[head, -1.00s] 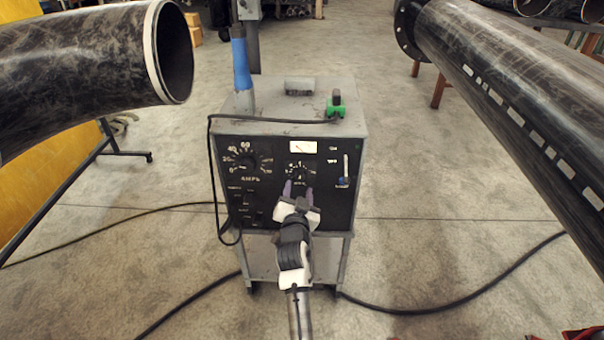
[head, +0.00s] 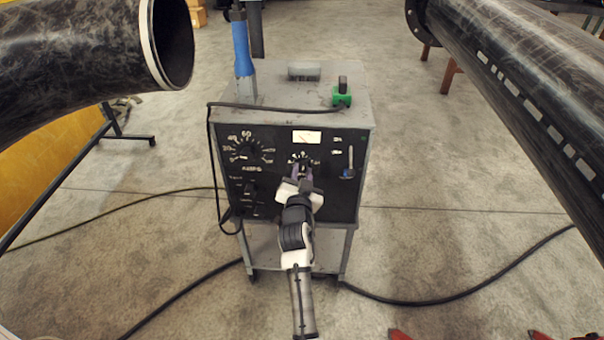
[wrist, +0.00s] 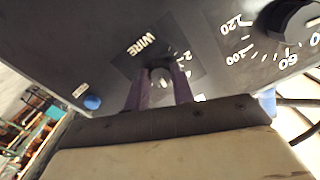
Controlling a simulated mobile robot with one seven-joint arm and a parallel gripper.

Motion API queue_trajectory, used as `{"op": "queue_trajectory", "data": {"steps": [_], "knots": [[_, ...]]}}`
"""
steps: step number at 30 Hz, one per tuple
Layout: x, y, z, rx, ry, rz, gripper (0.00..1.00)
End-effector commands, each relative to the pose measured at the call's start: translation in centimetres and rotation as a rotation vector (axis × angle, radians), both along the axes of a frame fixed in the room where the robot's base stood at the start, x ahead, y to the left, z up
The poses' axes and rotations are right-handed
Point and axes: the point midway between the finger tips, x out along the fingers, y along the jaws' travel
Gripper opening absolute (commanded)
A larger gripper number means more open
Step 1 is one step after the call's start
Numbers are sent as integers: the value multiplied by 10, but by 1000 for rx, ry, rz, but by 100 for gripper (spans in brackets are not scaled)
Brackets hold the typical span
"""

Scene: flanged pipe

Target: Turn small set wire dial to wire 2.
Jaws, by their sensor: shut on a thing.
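The small set wire dial (head: 304,162) is on the black front panel of the grey machine (head: 290,78), right of the larger amps dial (head: 246,151). My gripper (head: 303,173) reaches up to the dial from below. In the wrist view its two purple fingers (wrist: 163,85) stand on either side of the knob and are shut on it. The fingers hide part of the knob and scale, so the number it points to cannot be read.
A green clamp (head: 342,96) and a blue-handled torch (head: 242,50) are on the machine's top. A cable (head: 209,150) hangs down its left side. Large black pipes (head: 80,60) flank the machine.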

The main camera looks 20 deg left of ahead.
Motion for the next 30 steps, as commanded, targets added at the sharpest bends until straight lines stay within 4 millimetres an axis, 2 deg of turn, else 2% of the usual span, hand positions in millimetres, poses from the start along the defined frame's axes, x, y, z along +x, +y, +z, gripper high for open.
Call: {"op": "queue_trajectory", "data": {"steps": [1, 3, 14, 20, 30], "knots": [[0, 0, 0, 0, 0, 1, 11], [0, 0, 0, 0, 0, 1, 2], [0, 0, 1, -55, -17, 1, 2], [0, 0, 1, -177, -52, 0, 2], [1, 0, 3, -479, -141, 0, 2]]}}
